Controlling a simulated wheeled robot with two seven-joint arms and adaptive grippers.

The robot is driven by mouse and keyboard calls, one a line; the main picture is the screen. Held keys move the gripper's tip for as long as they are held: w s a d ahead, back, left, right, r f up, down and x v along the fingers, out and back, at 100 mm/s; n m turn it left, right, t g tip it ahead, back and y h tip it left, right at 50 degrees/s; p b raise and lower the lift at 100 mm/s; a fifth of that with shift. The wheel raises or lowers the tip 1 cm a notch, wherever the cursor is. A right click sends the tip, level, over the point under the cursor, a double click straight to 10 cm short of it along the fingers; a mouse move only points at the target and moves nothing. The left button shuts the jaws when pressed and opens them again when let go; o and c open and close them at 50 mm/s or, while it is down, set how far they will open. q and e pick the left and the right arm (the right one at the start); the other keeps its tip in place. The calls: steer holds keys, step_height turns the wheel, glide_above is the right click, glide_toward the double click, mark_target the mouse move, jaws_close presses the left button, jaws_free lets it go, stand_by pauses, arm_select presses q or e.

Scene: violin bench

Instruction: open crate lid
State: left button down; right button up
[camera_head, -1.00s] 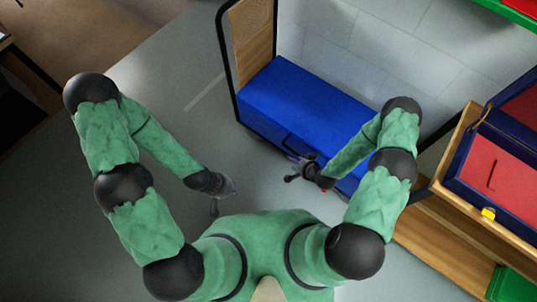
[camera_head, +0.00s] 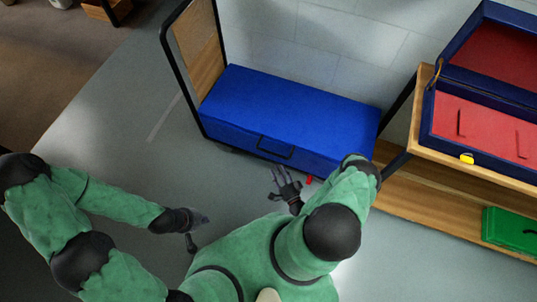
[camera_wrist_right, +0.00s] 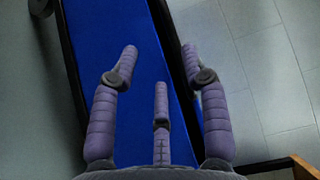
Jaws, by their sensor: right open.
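The blue crate (camera_head: 290,110) stands at the wall with its lid flat and shut. A dark handle (camera_head: 275,150) is on its front side. My right gripper (camera_head: 285,180) is just in front of the crate, below the handle in the head view and apart from it. Its fingers are spread and empty. In the right wrist view my right gripper (camera_wrist_right: 160,75) shows three fingers apart, with the blue crate (camera_wrist_right: 115,20) behind them. My left gripper (camera_head: 195,222) hangs over bare floor to the left, its fingers apart and empty.
A wooden end panel with a black frame (camera_head: 196,50) rises at the crate's left end. A wooden shelf (camera_head: 440,205) at the right carries an open red-lined case (camera_head: 490,125) and a green box (camera_head: 510,230). The floor at left is clear.

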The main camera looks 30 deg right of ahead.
mark_target(271, 153)
steer(key=shift+m+t+h, duration=0.4)
steer(key=shift+m, duration=0.1)
steer(key=w, duration=0.3)
steer(key=w+b, duration=0.1)
steer(key=w, duration=0.2)
steer(key=w+d+r+b, duration=0.1)
steer(key=w, duration=0.2)
steer(key=shift+w+r, duration=0.1)
steer(key=shift+w, duration=0.05)
jaws_close()
